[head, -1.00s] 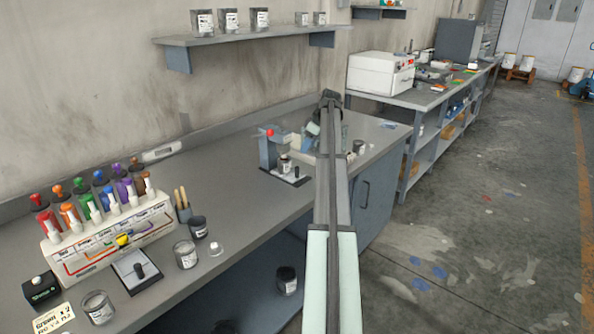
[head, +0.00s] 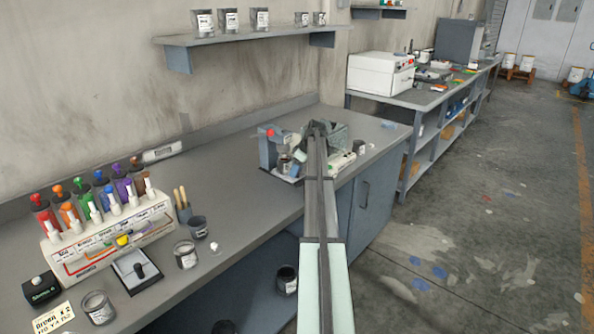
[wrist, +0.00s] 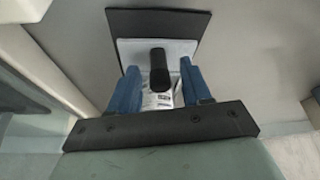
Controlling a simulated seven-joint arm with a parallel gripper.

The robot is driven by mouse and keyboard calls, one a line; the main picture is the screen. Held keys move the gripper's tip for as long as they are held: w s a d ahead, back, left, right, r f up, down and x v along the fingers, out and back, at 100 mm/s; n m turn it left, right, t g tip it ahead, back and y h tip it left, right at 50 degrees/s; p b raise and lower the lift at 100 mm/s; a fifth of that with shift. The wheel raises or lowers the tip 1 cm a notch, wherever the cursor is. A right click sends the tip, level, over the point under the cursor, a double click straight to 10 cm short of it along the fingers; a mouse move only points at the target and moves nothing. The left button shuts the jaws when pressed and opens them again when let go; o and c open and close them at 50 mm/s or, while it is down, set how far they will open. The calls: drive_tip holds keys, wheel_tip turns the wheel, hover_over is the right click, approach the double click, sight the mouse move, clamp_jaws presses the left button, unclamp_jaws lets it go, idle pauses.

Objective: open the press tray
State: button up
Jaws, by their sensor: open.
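The press (head: 267,150), a blue-grey post with a red knob on top, stands on the far part of the near bench. A grey can (head: 285,163) with a white label stands at it. The press tray (head: 290,178) lies low at its front, partly hidden by my arm. In the wrist view I see a dark square plate with a pale plate (wrist: 128,50) and a black upright handle (wrist: 160,68), with a labelled can below it. My gripper (wrist: 158,76) is open, its blue fingers either side of the handle. I cannot tell whether they touch it.
Another can (head: 358,146) is right of my arm. The middle of the bench is clear.

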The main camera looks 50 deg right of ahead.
drive_tip(key=shift+f, duration=0.1)
drive_tip(key=shift+c, duration=0.2)
clamp_jaws()
idle(0.5)
